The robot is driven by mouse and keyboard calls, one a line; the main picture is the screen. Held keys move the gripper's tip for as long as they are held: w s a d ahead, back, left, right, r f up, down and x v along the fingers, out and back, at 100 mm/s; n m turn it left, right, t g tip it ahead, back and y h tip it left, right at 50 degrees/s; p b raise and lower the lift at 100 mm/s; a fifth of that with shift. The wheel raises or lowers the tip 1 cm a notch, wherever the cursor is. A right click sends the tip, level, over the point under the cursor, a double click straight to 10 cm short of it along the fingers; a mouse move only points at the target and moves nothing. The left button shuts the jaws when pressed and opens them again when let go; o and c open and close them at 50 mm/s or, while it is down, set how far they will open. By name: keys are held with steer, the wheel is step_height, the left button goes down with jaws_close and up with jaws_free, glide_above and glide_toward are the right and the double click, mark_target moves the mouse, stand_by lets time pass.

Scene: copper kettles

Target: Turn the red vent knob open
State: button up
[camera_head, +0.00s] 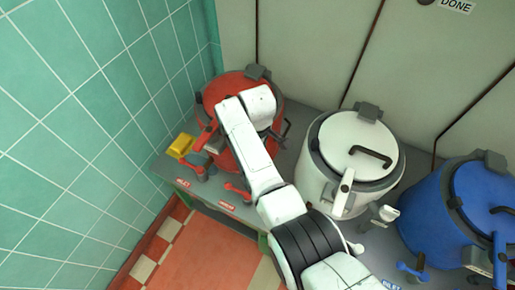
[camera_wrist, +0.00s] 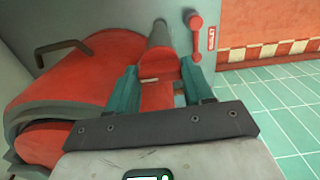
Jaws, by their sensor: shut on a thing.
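The red kettle (camera_head: 240,84) stands at the left end of the bench, partly covered by my white arm. In the wrist view its red curved body (camera_wrist: 85,75) fills the left side. My gripper (camera_wrist: 160,72) shows there with two teal fingers, one on each side of a red part that looks like the red vent knob (camera_wrist: 157,95). The fingers are shut on it. In the head view, a red handle (camera_head: 207,135) shows at the kettle's left front edge; my fingers are not clearly visible there. How far the knob is turned cannot be told.
A white kettle (camera_head: 325,140) and a blue kettle (camera_head: 440,225) stand to the right. A yellow block (camera_head: 180,146) lies at the bench's left end, near the teal tiled wall (camera_head: 90,100). Red lever (camera_wrist: 195,35) and grey pipe (camera_wrist: 158,35) lie beyond my fingers.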

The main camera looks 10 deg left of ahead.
steer(key=shift+w+r, duration=0.15)
steer(key=o, duration=1)
steer(key=shift+o, duration=0.2)
step_height(320, 180, up, 11)
steer(key=shift+f, duration=0.2)
